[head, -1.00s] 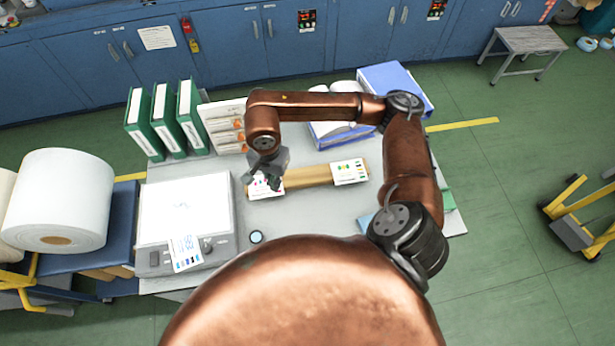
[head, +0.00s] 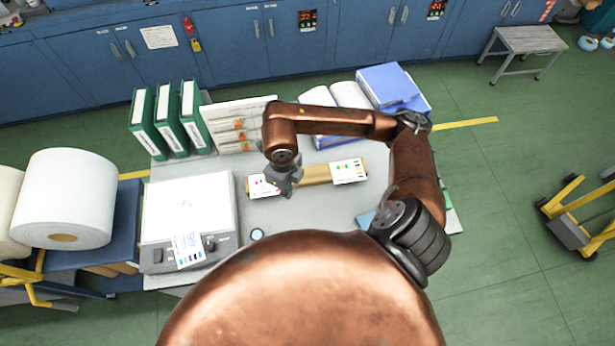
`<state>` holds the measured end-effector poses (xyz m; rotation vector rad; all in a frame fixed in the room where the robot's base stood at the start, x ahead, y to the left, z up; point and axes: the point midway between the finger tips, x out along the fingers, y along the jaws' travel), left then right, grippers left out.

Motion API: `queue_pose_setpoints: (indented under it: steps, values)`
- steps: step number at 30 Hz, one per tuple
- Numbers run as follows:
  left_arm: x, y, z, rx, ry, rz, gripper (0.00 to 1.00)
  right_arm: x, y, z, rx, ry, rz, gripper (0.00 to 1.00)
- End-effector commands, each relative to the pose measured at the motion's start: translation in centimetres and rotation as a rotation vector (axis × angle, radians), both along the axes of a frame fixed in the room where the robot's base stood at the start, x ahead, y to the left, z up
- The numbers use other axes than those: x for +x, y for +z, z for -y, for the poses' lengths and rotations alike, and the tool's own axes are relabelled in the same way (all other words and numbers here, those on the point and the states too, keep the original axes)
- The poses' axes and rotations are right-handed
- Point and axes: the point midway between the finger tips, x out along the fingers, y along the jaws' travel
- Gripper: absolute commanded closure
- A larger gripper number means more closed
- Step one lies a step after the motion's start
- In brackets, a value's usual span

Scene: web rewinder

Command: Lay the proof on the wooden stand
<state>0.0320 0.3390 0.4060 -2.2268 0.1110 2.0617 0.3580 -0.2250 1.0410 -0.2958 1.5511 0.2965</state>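The wooden stand (head: 316,174) is a long tan bar lying across the middle of the grey table. A white card with coloured marks (head: 262,187) lies at its left end, and another printed card (head: 348,171) lies at its right end. A third printed card (head: 188,250) lies on the front of the white machine. Which card is the proof, I cannot tell for sure. My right gripper (head: 286,190) is pointed down just right of the left-end card, partly overlapping it in view. Its fingers are small and dark, and I cannot tell how far apart they are. My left gripper is out of view.
The white machine (head: 187,205) stands on the left of the table. Green binders (head: 168,119), a sample board (head: 238,125) and a blue binder (head: 392,88) line the back. My own body hides the front. White rolls (head: 63,198) stand at the left.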

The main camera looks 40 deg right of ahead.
Motion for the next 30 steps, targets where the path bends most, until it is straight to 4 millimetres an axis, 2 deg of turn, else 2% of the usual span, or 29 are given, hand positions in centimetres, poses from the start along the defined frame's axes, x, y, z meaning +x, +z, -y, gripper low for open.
queue_pose_setpoints:
  steps: [4, 11, 30]
  values:
    - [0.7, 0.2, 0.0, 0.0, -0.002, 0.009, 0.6, -0.2, 0.0, 0.1, 0.0, -0.082, 0.0, 1.0]
    - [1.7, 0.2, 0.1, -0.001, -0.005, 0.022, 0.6, -0.2, 0.0, 0.1, 0.0, -0.098, 0.0, 1.0]
    - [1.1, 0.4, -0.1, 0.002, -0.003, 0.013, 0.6, -0.2, 0.3, 0.1, 0.0, -0.096, 0.001, 1.0]
